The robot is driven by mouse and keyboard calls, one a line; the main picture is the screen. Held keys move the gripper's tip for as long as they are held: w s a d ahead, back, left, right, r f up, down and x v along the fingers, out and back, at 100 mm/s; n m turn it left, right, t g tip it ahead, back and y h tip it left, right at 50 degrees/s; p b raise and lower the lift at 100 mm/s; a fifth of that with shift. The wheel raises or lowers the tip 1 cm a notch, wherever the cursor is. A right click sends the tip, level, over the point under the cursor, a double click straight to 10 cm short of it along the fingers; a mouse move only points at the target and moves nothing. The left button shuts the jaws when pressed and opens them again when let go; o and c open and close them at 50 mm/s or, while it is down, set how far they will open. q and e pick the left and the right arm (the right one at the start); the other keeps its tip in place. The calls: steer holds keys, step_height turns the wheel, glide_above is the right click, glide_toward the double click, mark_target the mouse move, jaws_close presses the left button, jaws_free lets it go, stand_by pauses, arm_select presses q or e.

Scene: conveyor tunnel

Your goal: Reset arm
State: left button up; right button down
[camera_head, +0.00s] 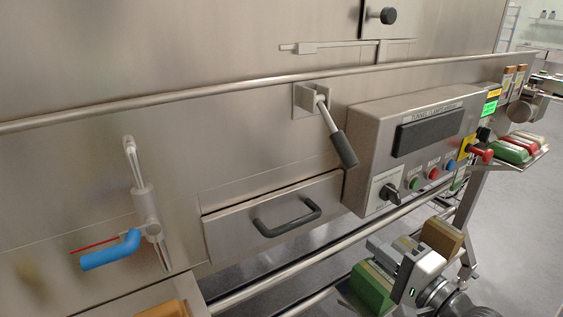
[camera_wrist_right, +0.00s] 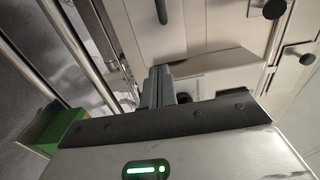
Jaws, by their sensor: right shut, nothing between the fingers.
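My right gripper (camera_head: 384,252) is at the lower right of the head view, low in front of the machine and below the control box. Its pale body with a green light is beside a green block (camera_head: 372,288) and a brown block (camera_head: 441,238); I cannot tell whether it touches them. In the right wrist view its fingers (camera_wrist_right: 158,86) are together with nothing between them. My left gripper is not in view.
The steel machine has a drawer (camera_head: 228,228), a lever with a dark grip (camera_head: 344,150), a blue-handled valve (camera_head: 110,251) and a control box (camera_head: 365,130). A long rail (camera_head: 200,91) crosses its front. A tray with red and green blocks (camera_head: 512,151) stands right. Grey floor is open at right.

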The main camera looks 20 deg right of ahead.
steer(key=s+a+f+n+g, duration=0.3)
steer(key=s+a+f+n, duration=0.1)
steer(key=a+f+n, duration=0.4)
steer(key=s+a+f+n+g, duration=0.4)
steer(key=s+a+f+n, duration=0.1)
steer(key=a+f+n, duration=0.4)
steer(key=shift+f+n+h, duration=0.3)
steer(key=shift+f+n, duration=0.2)
steer(key=shift+f, duration=0.1)
steer(key=shift+s, duration=0.1)
